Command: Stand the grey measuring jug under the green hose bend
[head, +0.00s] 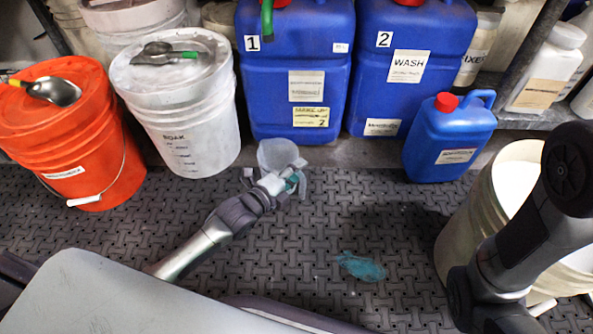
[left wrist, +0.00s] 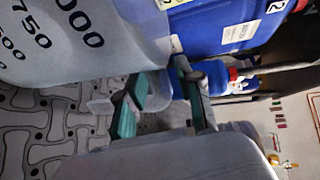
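The translucent grey measuring jug (head: 277,153) is at the tip of my left gripper (head: 290,182), in front of the blue container marked 1. In the left wrist view the jug (left wrist: 85,40) fills the upper left, with dark volume numbers. The green-padded fingers of my left gripper (left wrist: 158,98) stand either side of a pale part that looks like its handle. The jug's base is partly hidden in the head view. The green hose bend (head: 267,18) hangs at the top edge, in front of container 1's cap. My right gripper is out of view; only my right arm shows.
Blue containers marked 1 (head: 262,85) and 2 (head: 375,85) stand behind the jug. A white bucket (head: 190,135) and an orange bucket (head: 95,150) stand left; a small blue jug (head: 440,150) stands right. A teal glove-like item (head: 361,266) lies on the dark mat (head: 330,225).

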